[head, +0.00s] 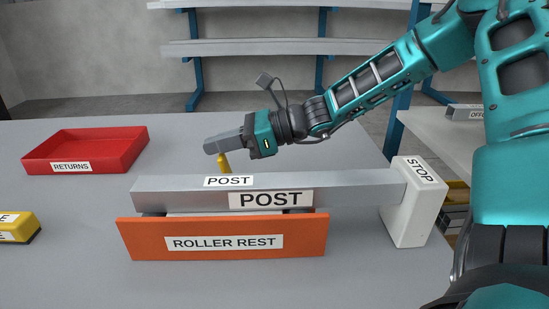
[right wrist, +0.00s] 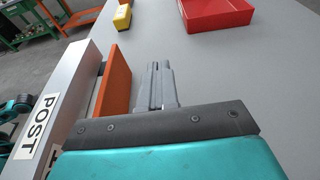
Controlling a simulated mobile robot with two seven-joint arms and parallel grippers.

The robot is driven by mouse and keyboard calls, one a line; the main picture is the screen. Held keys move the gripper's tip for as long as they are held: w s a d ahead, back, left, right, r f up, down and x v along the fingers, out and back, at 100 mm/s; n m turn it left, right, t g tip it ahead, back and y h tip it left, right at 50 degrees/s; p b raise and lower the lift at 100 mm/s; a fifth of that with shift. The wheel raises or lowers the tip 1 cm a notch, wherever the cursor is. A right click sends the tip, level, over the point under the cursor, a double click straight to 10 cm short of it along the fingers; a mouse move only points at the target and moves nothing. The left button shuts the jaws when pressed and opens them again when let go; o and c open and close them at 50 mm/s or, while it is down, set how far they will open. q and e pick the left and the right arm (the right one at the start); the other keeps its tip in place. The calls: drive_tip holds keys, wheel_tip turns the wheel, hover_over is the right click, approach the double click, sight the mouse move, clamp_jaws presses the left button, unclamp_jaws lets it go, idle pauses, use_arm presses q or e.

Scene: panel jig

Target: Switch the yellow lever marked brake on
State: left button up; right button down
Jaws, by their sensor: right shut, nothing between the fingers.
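A small yellow lever (head: 223,163) sticks up behind the grey post (head: 365,185) in the head view. The post hides its lower part, and I see no brake mark on it. My right gripper (head: 212,146) is shut and empty, with its fingertips just above and beside the lever's top. I cannot tell whether they touch. In the right wrist view the shut fingers (right wrist: 155,72) show beside the orange board, and the lever does not show. The post lies across the orange roller rest (head: 300,236), its right end at the white stop (head: 405,217). My left gripper is not in view.
A red returns tray (head: 130,157) stands at the back left. A yellow block (head: 18,226) with a partly cut-off label lies at the left edge; it also shows in the right wrist view (right wrist: 122,17). The grey table between the tray and the roller rest is clear.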

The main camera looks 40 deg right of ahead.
drive_tip(key=shift+d, duration=0.1)
idle(0.7)
drive_tip(key=shift+s+d+r, duration=0.2)
drive_tip(key=shift+r, duration=0.05)
drive_tip(key=p+v, duration=0.5)
drive_tip(key=v, duration=0.7)
drive_tip(key=shift+f, duration=0.15)
drive_tip(key=shift+s, duration=0.1)
